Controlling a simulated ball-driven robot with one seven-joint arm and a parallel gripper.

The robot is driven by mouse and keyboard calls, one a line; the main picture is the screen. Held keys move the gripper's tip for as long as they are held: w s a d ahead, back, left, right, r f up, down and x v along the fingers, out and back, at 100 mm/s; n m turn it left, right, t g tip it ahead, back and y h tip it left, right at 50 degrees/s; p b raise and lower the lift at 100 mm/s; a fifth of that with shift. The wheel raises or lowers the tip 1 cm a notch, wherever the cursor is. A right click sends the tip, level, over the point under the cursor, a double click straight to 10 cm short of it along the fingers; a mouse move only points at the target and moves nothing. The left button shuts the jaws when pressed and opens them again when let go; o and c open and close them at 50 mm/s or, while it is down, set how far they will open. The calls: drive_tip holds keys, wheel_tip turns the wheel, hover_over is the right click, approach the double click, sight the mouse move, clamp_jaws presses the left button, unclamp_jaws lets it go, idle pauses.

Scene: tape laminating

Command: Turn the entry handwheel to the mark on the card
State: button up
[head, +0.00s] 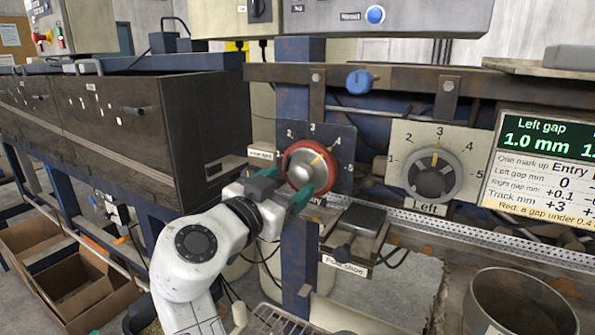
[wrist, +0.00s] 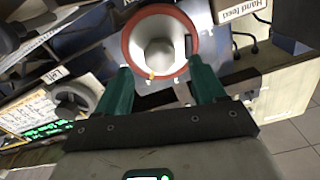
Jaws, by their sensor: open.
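My gripper (head: 287,186) is open at the wheel's lower left. Its green fingers straddle the near part of the wheel in the wrist view (wrist: 161,78); I cannot tell whether they touch it. The card (head: 540,182) at the right is cut off by the picture edge.
A second dial labelled Left (head: 432,170) points near 3. A green display (head: 545,138) above the card reads Left gap 1.0 mm. A small dark block (head: 361,219) sits right of my gripper, and a metal pot (head: 520,300) stands lower right. A dark cabinet (head: 150,130) is at left.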

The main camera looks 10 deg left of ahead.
sight(298, 176)
drive_tip(key=shift+p+x, duration=0.4)
drive_tip(key=shift+x, duration=1.65)
drive_tip(key=c, duration=1.1)
